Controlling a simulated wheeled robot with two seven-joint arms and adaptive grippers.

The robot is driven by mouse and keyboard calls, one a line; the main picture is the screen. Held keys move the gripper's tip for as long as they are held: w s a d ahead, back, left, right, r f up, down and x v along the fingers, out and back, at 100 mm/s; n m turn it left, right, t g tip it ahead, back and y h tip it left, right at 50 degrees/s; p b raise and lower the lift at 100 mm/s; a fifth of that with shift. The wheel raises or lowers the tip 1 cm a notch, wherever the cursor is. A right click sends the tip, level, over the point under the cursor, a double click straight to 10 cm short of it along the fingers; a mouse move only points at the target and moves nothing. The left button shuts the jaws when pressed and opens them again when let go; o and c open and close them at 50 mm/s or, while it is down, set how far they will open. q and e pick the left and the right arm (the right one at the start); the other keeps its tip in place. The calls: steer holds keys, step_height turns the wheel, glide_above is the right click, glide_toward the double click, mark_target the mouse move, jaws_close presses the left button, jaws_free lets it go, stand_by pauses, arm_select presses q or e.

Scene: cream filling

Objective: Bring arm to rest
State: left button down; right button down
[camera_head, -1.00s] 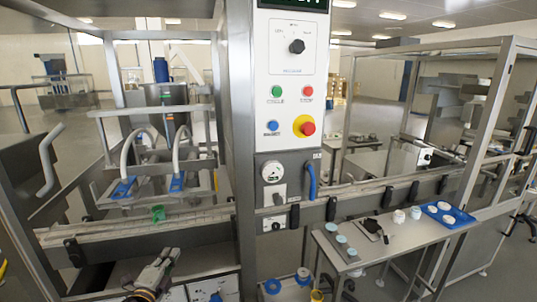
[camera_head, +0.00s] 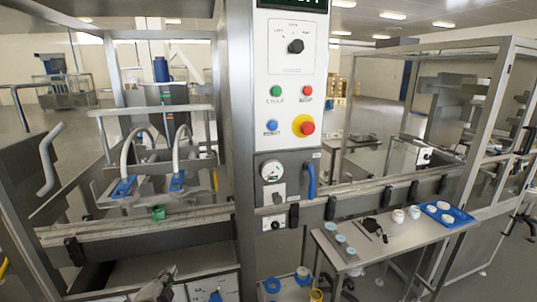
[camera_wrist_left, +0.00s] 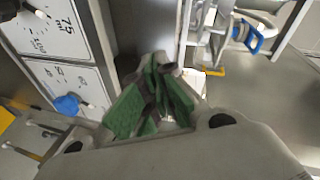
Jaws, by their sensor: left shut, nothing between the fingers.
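My left gripper (camera_head: 168,273) is at the bottom of the head view, in front of the open compartment under the conveyor. Only its tip end shows there. In the left wrist view its green-padded fingers (camera_wrist_left: 158,85) meet at the tips and hold nothing. The gripper points toward grey machine panels and floor, apart from them as far as I can tell. My right gripper is in neither view now.
A control panel column (camera_head: 290,100) stands in the middle. At right, a side table (camera_head: 400,237) carries cups and a blue tray (camera_head: 447,216).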

arm_select(q)
steer(key=s+d+f+n+g+h, duration=0.1)
steer(key=s+d+f+n+g, duration=0.25)
steer(key=s, duration=0.55)
steer(key=s+d+f+n+g, duration=0.3)
steer(key=s+n+g, duration=0.1)
steer(key=s, duration=0.4)
steer(key=s+d+f+n+g+h, duration=0.1)
steer(key=s+d+f+n+g, duration=0.25)
steer(key=s, duration=0.55)
step_height(320, 180, down, 32)
steer(key=s+a+f+g, duration=0.1)
steer(key=s+g, duration=0.1)
steer(key=s+a+f, duration=0.2)
steer(key=s+f, duration=0.7)
steer(key=s, duration=0.1)
steer(key=s+a+f+g, duration=0.1)
steer(key=s+a+f, duration=0.2)
steer(key=s+f, duration=0.7)
steer(key=shift+s+a+m, duration=0.3)
steer(key=shift+s+m, duration=0.1)
steer(key=shift+s, duration=0.35)
